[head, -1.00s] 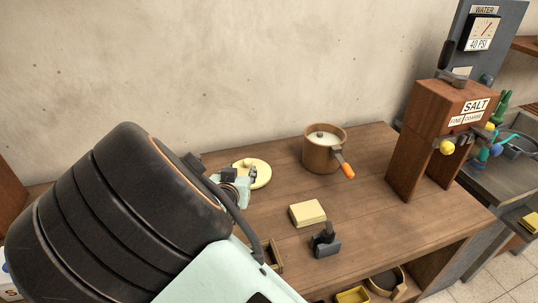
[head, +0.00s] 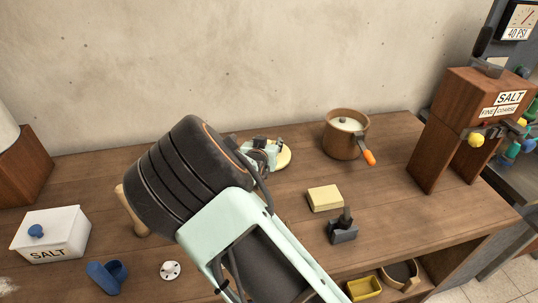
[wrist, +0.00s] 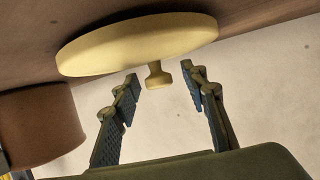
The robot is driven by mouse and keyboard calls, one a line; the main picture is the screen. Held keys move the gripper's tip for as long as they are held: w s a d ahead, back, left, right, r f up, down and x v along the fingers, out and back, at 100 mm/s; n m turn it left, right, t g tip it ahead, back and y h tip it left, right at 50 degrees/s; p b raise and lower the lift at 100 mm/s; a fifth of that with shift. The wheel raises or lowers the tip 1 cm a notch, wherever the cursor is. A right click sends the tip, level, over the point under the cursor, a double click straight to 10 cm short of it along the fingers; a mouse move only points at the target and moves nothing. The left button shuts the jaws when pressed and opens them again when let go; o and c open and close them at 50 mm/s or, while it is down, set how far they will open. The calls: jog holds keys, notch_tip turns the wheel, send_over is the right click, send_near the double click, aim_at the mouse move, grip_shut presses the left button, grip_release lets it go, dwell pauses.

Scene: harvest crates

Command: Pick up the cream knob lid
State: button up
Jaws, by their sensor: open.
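The cream knob lid (head: 286,158) lies on the wooden table, partly hidden behind my gripper (head: 267,150) in the head view. In the wrist view the cream knob lid (wrist: 135,45) is a round disc with a small knob (wrist: 157,76) sticking out toward my gripper (wrist: 160,82). My gripper is open, with one finger on each side of the knob in that view. Gaps show between the knob and both fingers, and the fingertips sit close to the lid's face.
A brown pot (head: 341,147) with an orange-tipped handle stands right of the lid. A pale yellow block (head: 324,198) and a dark tool (head: 342,231) lie nearer. A wooden salt dispenser (head: 451,130) stands right. A white salt box (head: 62,233) and blue item (head: 105,275) are left.

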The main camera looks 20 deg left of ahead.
grip_shut()
dwell(0.3)
jog(key=shift+r, duration=0.15)
